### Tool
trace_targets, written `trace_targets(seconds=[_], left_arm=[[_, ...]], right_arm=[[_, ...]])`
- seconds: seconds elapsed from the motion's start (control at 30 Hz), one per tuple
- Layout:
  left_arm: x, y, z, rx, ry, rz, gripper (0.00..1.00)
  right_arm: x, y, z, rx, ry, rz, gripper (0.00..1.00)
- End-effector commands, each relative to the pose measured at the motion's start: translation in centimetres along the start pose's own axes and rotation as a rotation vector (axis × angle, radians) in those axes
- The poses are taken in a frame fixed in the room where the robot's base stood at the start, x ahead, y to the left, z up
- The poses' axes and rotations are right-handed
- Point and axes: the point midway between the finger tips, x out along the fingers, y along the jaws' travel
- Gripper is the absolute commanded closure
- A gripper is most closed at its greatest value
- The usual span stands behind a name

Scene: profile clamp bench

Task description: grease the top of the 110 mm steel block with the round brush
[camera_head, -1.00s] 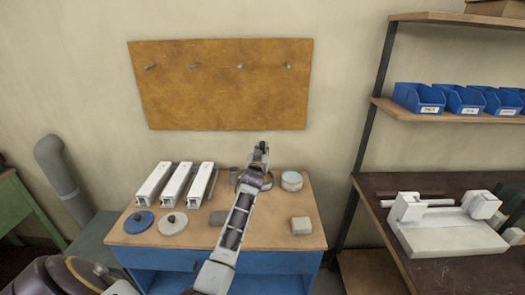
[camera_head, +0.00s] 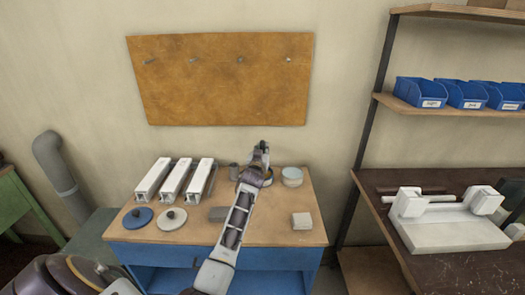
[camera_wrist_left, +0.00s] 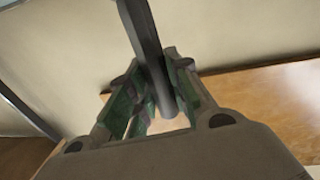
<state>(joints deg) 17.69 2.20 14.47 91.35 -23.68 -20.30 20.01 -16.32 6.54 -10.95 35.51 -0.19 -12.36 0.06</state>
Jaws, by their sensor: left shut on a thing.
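My left gripper (camera_head: 262,152) is above the back of the bench, shut on a dark grey rod (camera_wrist_left: 149,48), which looks like the round brush's handle. The wrist view shows the rod tilted between the two green-padded fingers (camera_wrist_left: 153,97). No bristles can be made out. A pale block (camera_head: 302,221) lies at the right front. I cannot tell which one is the 110 mm steel block. My right gripper is not in view.
Three white profile-like pieces (camera_head: 173,181) stand at the bench's left. A blue disc (camera_head: 138,218) and a pale disc (camera_head: 172,219) lie before them. A round tin (camera_head: 292,177) and a small dark cup (camera_head: 234,171) stand at the back. The bench's right front (camera_head: 275,232) has free room.

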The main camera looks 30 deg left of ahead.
Motion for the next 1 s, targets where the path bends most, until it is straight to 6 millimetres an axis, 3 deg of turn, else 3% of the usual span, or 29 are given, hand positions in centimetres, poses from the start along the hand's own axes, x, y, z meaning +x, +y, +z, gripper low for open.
trace_targets(seconds=[0.33,1.0], left_arm=[[0.0,0.0,0.0,0.000,0.000,0.000,1.00],[0.0,0.0,0.5,0.000,0.000,0.000,1.00]], right_arm=[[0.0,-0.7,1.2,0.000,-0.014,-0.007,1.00],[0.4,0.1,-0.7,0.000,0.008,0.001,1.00]])
